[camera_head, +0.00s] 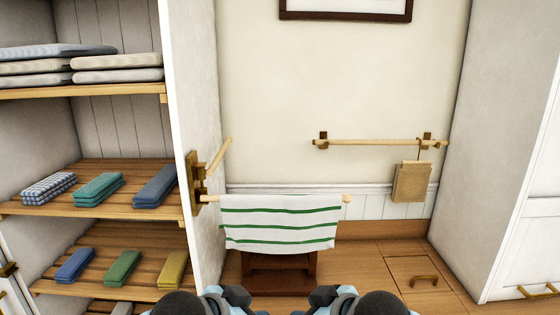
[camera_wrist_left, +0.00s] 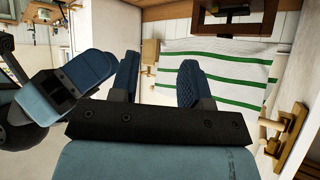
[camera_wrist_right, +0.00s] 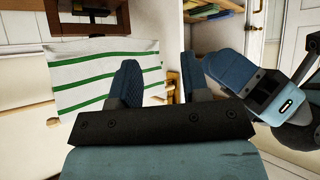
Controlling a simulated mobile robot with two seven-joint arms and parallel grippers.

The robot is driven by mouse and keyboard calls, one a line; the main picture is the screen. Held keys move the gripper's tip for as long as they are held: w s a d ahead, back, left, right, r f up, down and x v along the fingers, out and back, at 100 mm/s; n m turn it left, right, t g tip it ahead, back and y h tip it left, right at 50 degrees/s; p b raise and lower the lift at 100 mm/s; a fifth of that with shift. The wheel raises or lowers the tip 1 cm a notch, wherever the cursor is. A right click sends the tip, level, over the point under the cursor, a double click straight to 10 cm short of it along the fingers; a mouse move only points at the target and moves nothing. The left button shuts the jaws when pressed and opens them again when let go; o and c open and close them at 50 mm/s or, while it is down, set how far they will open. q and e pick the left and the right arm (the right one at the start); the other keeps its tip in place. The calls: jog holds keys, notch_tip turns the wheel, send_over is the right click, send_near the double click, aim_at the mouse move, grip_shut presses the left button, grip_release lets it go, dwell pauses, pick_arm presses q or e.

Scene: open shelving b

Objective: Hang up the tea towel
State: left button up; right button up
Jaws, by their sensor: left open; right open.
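The tea towel (camera_head: 280,224) is white with green stripes. It hangs spread over a wooden rod (camera_head: 346,199) that sticks out from a bracket (camera_head: 195,180) on the shelving's side panel. It also shows in the left wrist view (camera_wrist_left: 222,62) and the right wrist view (camera_wrist_right: 95,78). My left gripper (camera_head: 237,296) and right gripper (camera_head: 322,297) are low at the bottom of the head view, in front of and below the towel. In the left wrist view my left gripper (camera_wrist_left: 158,82) is open and empty. In the right wrist view my right gripper (camera_wrist_right: 158,82) is open and empty.
A second rod (camera_head: 218,156) angles up from the same bracket. A wall rail (camera_head: 375,142) at right carries a small tan woven item (camera_head: 412,181). A dark wooden stool (camera_head: 280,270) stands below the towel. Open shelves (camera_head: 85,96) with folded cloths are at left.

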pick_arm(q)
jog(key=s+a+f+n+t+y, duration=0.1)
jog(key=s+a+f+n, duration=0.3)
jog(key=f, duration=0.8)
jog(key=s+a+f+n+t+y, duration=0.15)
jog(key=s+a+f, duration=0.4)
jog(key=f, duration=0.65)
pick_arm(e)
jog(key=s+d+f+m+t+h, duration=0.1)
jog(key=s+d+f+m+t, duration=0.3)
jog(key=f, duration=0.8)
jog(key=s+d+f+m+g+h, duration=0.15)
jog(key=s+d+f, duration=0.4)
jog(key=f, duration=0.65)
pick_arm(q)
jog(key=s+a+f+n+y, duration=0.1)
jog(key=s+a+f, duration=0.4)
jog(key=s, duration=0.5)
jog(key=shift+a+f+y, duration=0.2)
jog(key=shift+f+y, duration=0.15)
jog(key=shift+f, duration=0.6)
pick_arm(e)
jog(key=s+d+f+m+h, duration=0.1)
jog(key=s+d+f, duration=0.4)
jog(key=s, duration=0.5)
jog(key=shift+d+f+h, duration=0.2)
jog(key=shift+f+h, duration=0.15)
jog(key=shift+f, duration=0.6)
